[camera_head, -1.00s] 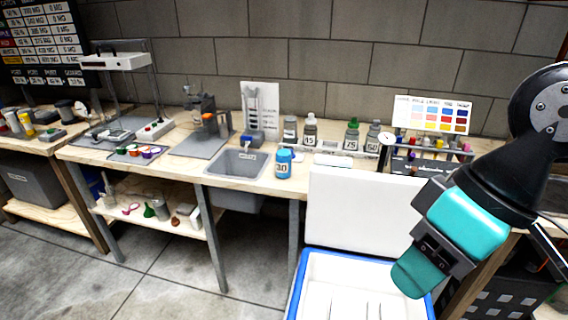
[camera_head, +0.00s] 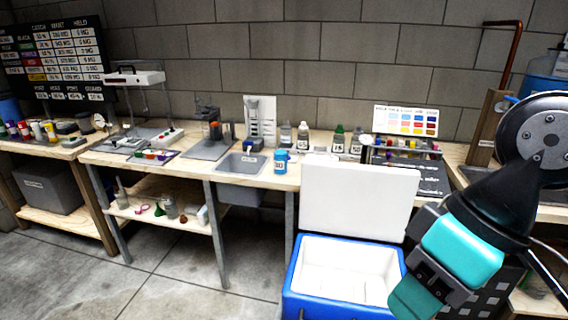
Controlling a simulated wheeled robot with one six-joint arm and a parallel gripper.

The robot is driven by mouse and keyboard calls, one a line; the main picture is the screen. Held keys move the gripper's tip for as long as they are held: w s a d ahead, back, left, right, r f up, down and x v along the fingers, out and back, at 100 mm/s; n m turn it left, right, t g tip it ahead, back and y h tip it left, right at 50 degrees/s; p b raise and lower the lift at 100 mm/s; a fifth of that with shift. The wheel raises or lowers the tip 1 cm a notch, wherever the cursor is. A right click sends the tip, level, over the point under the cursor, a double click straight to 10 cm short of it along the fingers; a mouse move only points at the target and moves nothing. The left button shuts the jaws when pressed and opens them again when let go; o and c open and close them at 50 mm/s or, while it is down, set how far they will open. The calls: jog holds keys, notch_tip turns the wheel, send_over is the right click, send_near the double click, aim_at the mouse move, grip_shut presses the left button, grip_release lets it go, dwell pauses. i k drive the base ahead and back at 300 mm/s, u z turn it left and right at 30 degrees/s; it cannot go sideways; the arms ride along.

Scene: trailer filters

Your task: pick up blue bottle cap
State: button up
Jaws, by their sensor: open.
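My gripper (camera_head: 412,300) is at the lower right, teal and dark grey, pointing down and left. It is open, with nothing seen in it, and is well apart from the bottle, in front of the cooler's right side. Its fingertips are partly cut off by the frame's lower edge.
A blue cooler (camera_head: 335,306) with its white lid (camera_head: 358,198) raised stands between me and the bench. Several bottles stand behind the blue bottle, near a rack (camera_head: 398,150). The grey sink (camera_head: 242,163) is left of it. Floor (camera_head: 205,285) is clear at left.

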aim_at(279, 155)
jog(key=u, duration=0.6)
jog(key=i, duration=0.7)
jog(key=u, duration=0.9)
jog(key=i, duration=1.7)
jog(key=z, duration=0.95)
jog(key=i, duration=0.8)
jog(key=z, duration=0.6)
